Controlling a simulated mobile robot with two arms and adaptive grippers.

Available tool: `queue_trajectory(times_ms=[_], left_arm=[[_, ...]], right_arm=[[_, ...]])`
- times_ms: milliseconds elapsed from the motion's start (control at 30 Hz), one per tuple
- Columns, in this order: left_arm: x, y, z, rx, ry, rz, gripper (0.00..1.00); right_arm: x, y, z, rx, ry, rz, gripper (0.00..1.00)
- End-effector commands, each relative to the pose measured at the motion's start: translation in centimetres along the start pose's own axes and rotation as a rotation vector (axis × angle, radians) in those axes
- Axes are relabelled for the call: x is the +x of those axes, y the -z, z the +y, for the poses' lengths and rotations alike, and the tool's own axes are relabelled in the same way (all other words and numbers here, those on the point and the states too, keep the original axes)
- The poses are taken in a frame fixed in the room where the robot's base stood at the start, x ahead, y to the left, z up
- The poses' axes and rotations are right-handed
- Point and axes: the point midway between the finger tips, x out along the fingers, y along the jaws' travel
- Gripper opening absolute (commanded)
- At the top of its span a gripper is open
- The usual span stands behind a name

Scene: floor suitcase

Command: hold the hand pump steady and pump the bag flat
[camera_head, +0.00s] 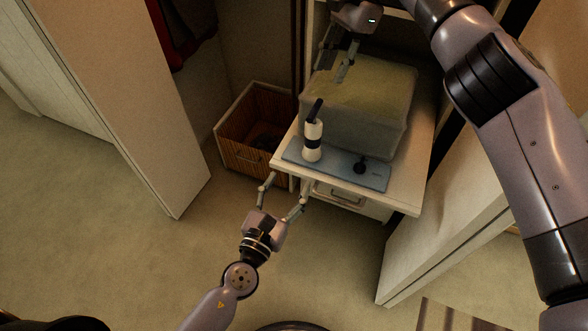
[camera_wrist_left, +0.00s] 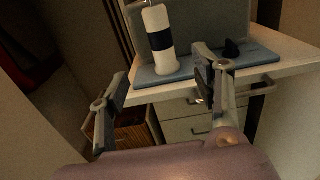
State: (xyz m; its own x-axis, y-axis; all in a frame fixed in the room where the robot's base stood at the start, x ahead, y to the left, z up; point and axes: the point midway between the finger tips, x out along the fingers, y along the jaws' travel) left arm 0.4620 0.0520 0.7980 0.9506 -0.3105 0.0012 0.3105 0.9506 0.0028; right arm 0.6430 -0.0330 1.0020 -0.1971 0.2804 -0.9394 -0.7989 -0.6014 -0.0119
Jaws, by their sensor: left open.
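The hand pump (camera_head: 313,141) is a white cylinder with a black band and a black handle on top. It stands upright on a blue-grey mat (camera_head: 345,174) at the front of a white cabinet top; it also shows in the left wrist view (camera_wrist_left: 158,38). The bag (camera_head: 362,100) is a bulky, translucent, yellowish-grey block behind the mat, still puffed up. My left gripper (camera_head: 283,196) is open and empty, in front of and below the cabinet edge, apart from the pump. My right gripper (camera_head: 345,62) is above the bag's back left; its fingers look spread apart, with nothing between them.
A small black knob-like piece (camera_head: 360,165) sits on the mat right of the pump. A wooden crate (camera_head: 243,150) stands on the floor left of the cabinet. Cabinet doors (camera_head: 135,95) stand open on both sides.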

Motion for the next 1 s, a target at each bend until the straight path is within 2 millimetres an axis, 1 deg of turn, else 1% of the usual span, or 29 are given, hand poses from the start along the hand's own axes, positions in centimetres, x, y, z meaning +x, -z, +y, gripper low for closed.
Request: queue_trajectory(times_ms=[167,700,900,1000], left_arm=[[2.4,-0.1,0.0,-0.002,-0.003,-0.003,0.59],[13.1,0.0,0.0,-0.001,0.001,0.000,0.59],[15.9,0.0,0.0,-0.001,0.001,0.001,0.59],[16.6,0.0,0.0,-0.001,0.000,0.001,0.59]], right_arm=[[0.0,0.0,0.0,0.000,0.000,0.000,0.33],[0.0,0.0,0.0,0.000,0.000,0.000,0.33],[0.0,0.0,0.0,0.000,0.000,0.000,0.33],[0.0,0.0,0.0,0.000,0.000,0.000,0.33]])
